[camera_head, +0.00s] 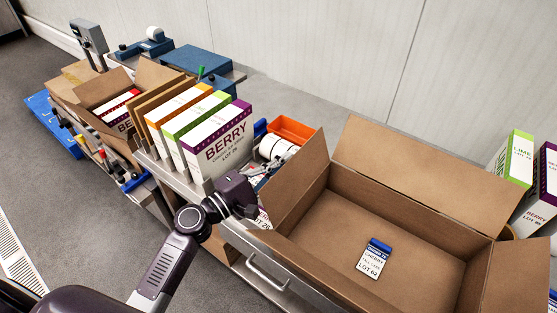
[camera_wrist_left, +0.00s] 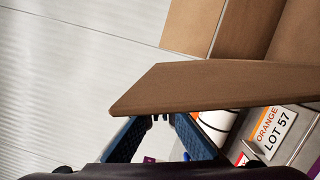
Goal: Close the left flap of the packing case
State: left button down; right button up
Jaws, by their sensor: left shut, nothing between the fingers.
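The brown packing case (camera_head: 330,225) stands open at the lower right of the head view, with a blue-topped cherry pouch (camera_head: 372,260) on its floor. Its left flap (camera_head: 293,180) is raised and leans outward. The back flap (camera_head: 425,165) and right flap (camera_head: 515,280) also stand open. My left gripper (camera_head: 243,192) is shut and empty, just outside the left flap. In the left wrist view a brown cardboard flap (camera_wrist_left: 220,85) crosses close by the fingertips (camera_wrist_left: 160,118); I cannot tell whether they touch it. My right gripper is out of view.
Berry, green and orange cartons (camera_head: 217,145) stand just behind my left gripper. An orange bin (camera_head: 290,130) and white rolls lie between them and the case. More cartons (camera_head: 512,155) stand at the right. A smaller open box (camera_head: 150,80) is farther left.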

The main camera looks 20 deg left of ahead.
aim_at(297, 184)
pick_arm(q)
jog(key=shift+s+d+r+m+g+p, duration=0.2)
jog(key=shift+d+r+m, duration=0.1)
jog(key=shift+d+m, duration=0.15)
jog(key=shift+s+d+r+m+g+p, duration=0.1)
jog(key=shift+d+r+m+p, duration=0.15)
jog(key=shift+m, duration=0.3)
jog(key=d+m, duration=0.1)
jog(key=m+p, duration=0.1)
jog(key=s+d, duration=0.1)
jog(key=shift+d+r+m+g, duration=0.3)
jog(key=shift+d+m, duration=0.05)
jog(key=shift+m, duration=0.05)
jog(key=shift+s+d+p, duration=0.15)
jog(key=shift+d+p, duration=0.25)
jog(key=shift+d, duration=0.3)
jog(key=shift+f, duration=0.1)
